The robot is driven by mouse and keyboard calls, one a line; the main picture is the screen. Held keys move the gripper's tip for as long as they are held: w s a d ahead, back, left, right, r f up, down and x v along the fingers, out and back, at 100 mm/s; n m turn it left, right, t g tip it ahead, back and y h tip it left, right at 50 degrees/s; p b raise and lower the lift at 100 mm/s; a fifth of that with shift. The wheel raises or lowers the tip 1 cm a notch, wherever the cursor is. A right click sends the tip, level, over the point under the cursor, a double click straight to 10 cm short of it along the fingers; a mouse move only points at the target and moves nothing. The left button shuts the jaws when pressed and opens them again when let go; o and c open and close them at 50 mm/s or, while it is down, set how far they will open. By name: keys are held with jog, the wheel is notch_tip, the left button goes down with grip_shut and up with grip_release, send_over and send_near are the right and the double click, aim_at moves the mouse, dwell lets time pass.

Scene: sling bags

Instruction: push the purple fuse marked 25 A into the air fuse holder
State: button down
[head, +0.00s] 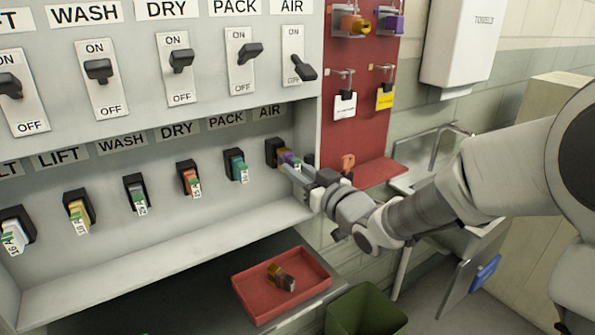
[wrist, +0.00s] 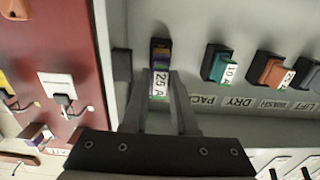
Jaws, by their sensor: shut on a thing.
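The purple fuse (head: 288,157) is at the mouth of the black air fuse holder (head: 273,150), under the AIR label. In the wrist view the fuse (wrist: 160,84) shows its white 25 A label facing the camera, lined up with the holder (wrist: 159,46). My gripper (head: 291,168) is shut on the fuse; in the wrist view its two fingers (wrist: 161,90) sit on either side of it. The fuse's inner end meets the holder, but I cannot tell how deep it sits.
Other holders with coloured fuses, such as the green pack one (head: 236,165), line the recess to the left. The AIR switch (head: 301,68) has its handle down toward OFF. A red tray (head: 250,300) below holds a dark and orange fuse. A red board (head: 362,110) stands right.

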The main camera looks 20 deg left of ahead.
jog(key=shift+b+x, duration=0.55)
jog(key=shift+x, duration=1.3)
jog(key=shift+w+a, duration=0.1)
jog(key=c, duration=0.6)
grip_release()
jog(key=p+v, duration=0.1)
jog(key=v, duration=1.6)
